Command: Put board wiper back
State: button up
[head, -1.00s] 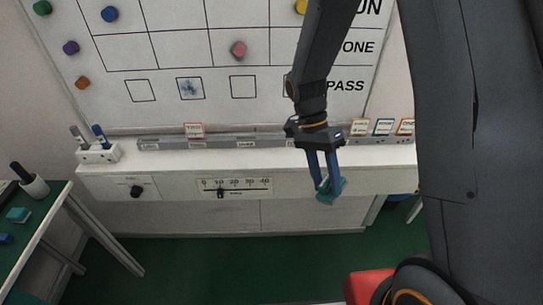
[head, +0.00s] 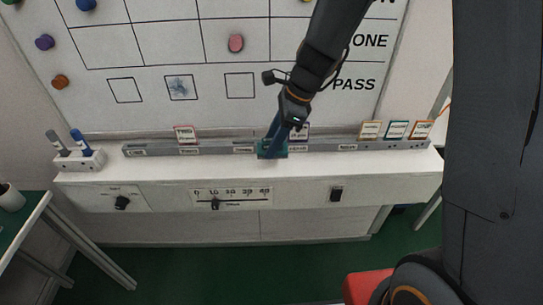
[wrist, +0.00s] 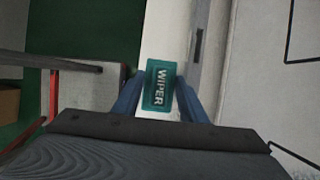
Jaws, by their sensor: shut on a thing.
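The board wiper is a small teal block, and it shows in the wrist view (wrist: 160,86) with the word WIPER on its face. My gripper (head: 272,146) is shut on it, with blue fingers on either side, as the wrist view (wrist: 158,98) shows. In the head view the wiper (head: 266,153) is at the grey ledge (head: 215,149) under the whiteboard, partly hidden by the fingers. I cannot tell whether it touches the ledge or hangs just above it.
Labelled cards stand along the ledge, one red-edged (head: 185,134) left of the wiper and several at the right. A white pen holder (head: 82,161) stands at the left end of the white counter (head: 315,168). The whiteboard (head: 205,45) rises behind.

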notch_tip(320, 180, down, 5)
jog(key=shift+r, duration=0.1)
dwell(0.3)
jog(key=o, duration=1)
